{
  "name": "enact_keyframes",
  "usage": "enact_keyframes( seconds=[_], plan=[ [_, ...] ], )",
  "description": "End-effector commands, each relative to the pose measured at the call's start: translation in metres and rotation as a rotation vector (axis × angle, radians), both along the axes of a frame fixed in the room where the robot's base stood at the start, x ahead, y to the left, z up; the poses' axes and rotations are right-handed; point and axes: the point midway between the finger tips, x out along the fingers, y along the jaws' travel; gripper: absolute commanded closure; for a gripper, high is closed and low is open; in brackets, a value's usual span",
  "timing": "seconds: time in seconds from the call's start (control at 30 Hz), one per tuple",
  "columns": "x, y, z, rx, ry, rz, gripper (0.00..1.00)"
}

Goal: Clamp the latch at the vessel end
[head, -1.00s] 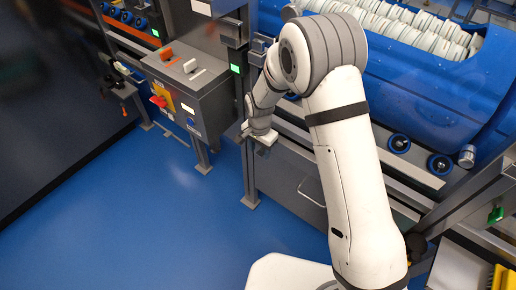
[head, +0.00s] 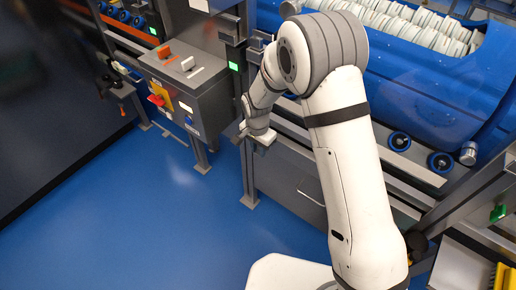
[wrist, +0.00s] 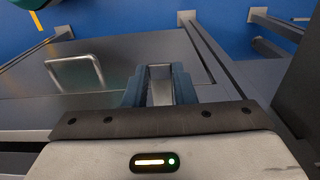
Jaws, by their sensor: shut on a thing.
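The blue vessel (head: 410,88) lies across the upper right of the head view. My gripper (wrist: 158,84) has its two blue-grey fingers on either side of a narrow grey metal piece (wrist: 160,92) in the wrist view. The piece seems to be the latch, but its full shape is hidden between the fingers and behind the gripper body. In the head view my gripper (head: 264,146) is low beside the grey frame at the vessel's left end, and my own arm partly hides that place.
A grey control box (head: 185,82) with a red knob (head: 156,100) stands left of my gripper. A bent metal handle (wrist: 74,68) sits on the grey panel in the wrist view. The blue floor (head: 150,215) is clear at lower left.

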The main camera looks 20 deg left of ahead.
Motion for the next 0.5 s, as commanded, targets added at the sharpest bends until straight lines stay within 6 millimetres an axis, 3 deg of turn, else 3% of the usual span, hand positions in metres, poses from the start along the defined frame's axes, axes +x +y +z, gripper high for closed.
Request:
enact_keyframes(
  seconds=[0.5],
  plan=[
    [-0.003,0.004,-0.022,-0.080,-0.216,0.004,0.99]
  ],
)
